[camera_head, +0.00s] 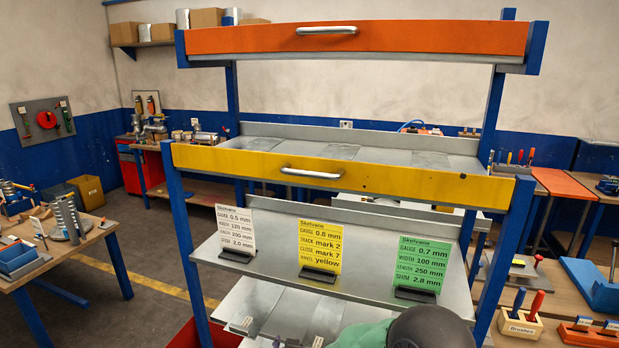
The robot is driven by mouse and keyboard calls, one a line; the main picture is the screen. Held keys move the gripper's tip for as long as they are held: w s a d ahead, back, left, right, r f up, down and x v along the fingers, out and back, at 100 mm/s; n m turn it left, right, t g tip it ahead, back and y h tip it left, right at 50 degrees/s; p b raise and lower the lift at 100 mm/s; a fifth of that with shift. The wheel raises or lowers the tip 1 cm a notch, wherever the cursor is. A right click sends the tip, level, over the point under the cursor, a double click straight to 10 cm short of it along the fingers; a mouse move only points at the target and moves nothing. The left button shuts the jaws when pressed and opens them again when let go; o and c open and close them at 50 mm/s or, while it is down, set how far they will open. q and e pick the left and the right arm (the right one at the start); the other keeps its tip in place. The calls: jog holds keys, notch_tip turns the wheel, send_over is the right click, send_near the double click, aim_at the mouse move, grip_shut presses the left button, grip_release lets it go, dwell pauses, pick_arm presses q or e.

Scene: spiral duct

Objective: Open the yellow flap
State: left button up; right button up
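The yellow flap (400,181) is a long panel across the front of a blue-framed metal rack. It stands upright along the front of a grey shelf, and the shelf surface shows above and behind it. A silver bar handle (312,173) is fixed near the middle of the flap, with nothing touching it. Neither of my grippers shows. A rounded dark and green shape at the bottom edge, right of centre, may be part of my arm, but I cannot tell.
An orange flap (420,38) with its own handle sits higher on the rack. Below the yellow flap, a grey shelf (270,262) carries white, yellow and green cards. Blue posts flank the rack.

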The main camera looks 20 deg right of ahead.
aim_at(311, 175)
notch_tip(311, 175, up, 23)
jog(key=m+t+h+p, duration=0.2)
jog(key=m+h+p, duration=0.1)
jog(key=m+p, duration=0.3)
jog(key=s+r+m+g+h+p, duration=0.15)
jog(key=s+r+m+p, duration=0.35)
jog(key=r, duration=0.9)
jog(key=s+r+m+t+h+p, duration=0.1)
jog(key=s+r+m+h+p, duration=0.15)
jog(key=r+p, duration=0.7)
pick_arm(q)
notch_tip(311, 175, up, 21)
jog(key=b, duration=0.1)
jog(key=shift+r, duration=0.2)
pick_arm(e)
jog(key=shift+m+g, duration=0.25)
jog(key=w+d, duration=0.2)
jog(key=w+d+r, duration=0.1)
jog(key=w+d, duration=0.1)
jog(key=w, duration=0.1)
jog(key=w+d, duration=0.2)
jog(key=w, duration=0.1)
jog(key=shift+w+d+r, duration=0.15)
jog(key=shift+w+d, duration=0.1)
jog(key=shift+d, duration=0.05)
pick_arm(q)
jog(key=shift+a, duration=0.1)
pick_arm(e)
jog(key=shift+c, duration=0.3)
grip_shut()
